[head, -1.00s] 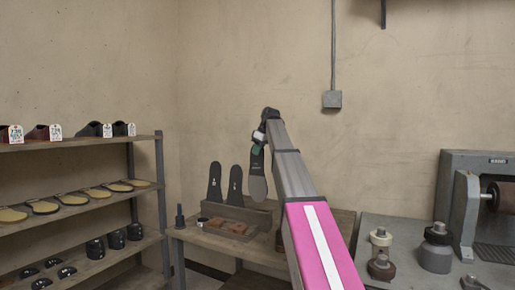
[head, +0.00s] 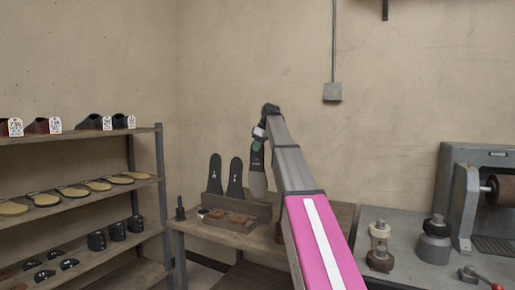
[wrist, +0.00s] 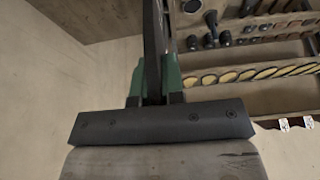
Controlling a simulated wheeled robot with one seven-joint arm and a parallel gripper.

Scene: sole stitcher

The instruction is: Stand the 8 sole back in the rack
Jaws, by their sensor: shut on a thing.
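The sole in my gripper (head: 258,146) hangs upright, dark above with a grey lower end (head: 257,182); its number is not readable. My gripper is shut on its upper end. In the wrist view the green fingers (wrist: 155,88) pinch the dark sole (wrist: 153,45) edge-on. The wooden rack (head: 262,211) stands on the table, with two dark soles (head: 214,174) (head: 235,178) upright in it at the left. The held sole is right of these two, its lower end apparently just above the rack. The exact gap cannot be told.
Brown blocks (head: 239,220) lie at the rack's front. A small dark tool (head: 180,208) stands at the table's left corner. A shelf unit (head: 160,185) with shoes and soles is at left. A grey bench (head: 400,277) with jars and a machine (head: 462,215) is at right.

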